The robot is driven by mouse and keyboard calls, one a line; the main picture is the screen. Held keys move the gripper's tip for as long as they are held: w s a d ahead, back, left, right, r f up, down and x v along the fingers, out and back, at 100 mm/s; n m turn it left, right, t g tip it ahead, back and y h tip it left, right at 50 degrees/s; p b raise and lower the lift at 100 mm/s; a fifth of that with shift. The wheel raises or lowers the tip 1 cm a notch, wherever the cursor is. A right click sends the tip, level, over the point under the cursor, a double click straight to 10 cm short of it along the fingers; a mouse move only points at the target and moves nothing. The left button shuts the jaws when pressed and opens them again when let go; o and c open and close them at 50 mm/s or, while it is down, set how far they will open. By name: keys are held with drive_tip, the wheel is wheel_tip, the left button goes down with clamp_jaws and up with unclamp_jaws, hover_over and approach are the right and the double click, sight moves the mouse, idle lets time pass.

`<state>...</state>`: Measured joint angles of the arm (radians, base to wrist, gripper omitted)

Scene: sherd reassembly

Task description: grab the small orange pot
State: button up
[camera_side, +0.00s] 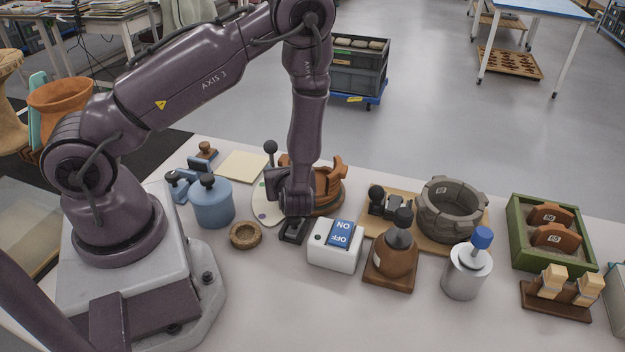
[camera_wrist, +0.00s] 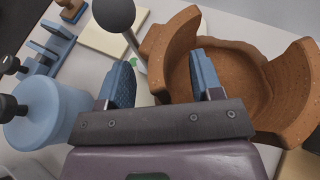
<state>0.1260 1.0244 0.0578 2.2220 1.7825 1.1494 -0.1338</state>
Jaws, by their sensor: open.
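The orange pot (camera_side: 328,192) is a broken terracotta vessel with a jagged rim, standing on a round base behind my wrist, which hides its left part in the side view. In the wrist view, its wide bowl (camera_wrist: 235,85) fills the right side, with tall wall pieces on either side. My gripper (camera_wrist: 163,78) is open and empty. Its right finger overlaps the bowl's near left part in that view, and its left finger lies left of the pot. I cannot tell whether the right finger touches it.
A black ball-topped post (camera_wrist: 113,14) stands left of the pot. A blue lidded jar (camera_side: 212,204) is further left, and a cork ring (camera_side: 245,235) lies in front. A white switch box (camera_side: 335,250), brown bottle (camera_side: 392,263) and grey pot (camera_side: 452,208) stand to the right.

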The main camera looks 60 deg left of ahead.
clamp_jaws()
drive_tip(key=shift+r, duration=0.1)
idle(0.4)
